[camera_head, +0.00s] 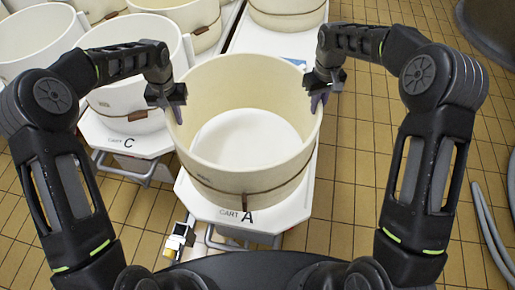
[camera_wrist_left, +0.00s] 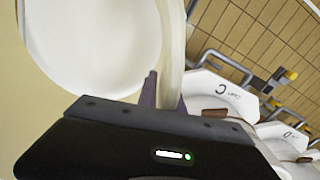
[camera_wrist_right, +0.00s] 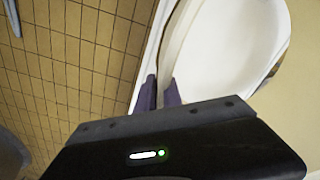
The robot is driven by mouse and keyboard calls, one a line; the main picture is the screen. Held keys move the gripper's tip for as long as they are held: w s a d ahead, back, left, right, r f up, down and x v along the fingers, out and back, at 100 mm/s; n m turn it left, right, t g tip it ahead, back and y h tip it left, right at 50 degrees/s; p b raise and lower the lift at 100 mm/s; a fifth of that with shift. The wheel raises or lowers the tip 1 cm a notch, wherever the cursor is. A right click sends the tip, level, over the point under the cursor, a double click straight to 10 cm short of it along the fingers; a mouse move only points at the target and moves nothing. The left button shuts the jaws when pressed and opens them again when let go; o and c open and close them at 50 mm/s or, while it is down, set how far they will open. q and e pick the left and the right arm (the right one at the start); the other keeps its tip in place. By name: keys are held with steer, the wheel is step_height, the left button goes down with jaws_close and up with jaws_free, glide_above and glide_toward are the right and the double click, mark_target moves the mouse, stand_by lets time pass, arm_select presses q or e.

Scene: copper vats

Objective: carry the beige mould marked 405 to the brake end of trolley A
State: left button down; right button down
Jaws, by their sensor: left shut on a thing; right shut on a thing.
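A large round beige mould (camera_head: 245,183) with a brown band and a white inner floor stands over the near end of trolley A (camera_head: 285,215); its number cannot be read. My left gripper (camera_head: 176,100) is shut on its left rim, and my right gripper (camera_head: 318,98) is shut on its right rim. In the left wrist view the mould's wall (camera_wrist_left: 172,45) lies between the fingers; in the right wrist view the rim (camera_wrist_right: 178,45) runs down between them. I cannot tell whether the mould rests on the trolley or hangs just above it. A yellow-tipped part, perhaps the brake, (camera_head: 172,252) shows at the trolley's near left corner.
Trolley C (camera_head: 95,130) stands close on the left with a beige mould (camera_head: 125,108) on it. More moulds (camera_head: 285,12) stand behind. Tiled floor (camera_head: 355,170) is free on the right, with grey hoses (camera_head: 490,235) at the far right.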

mark_target(178, 127)
arm_select(q)
steer(key=shift+f, duration=0.15)
arm_select(e)
steer(key=shift+f, duration=0.2)
stand_by(0.4)
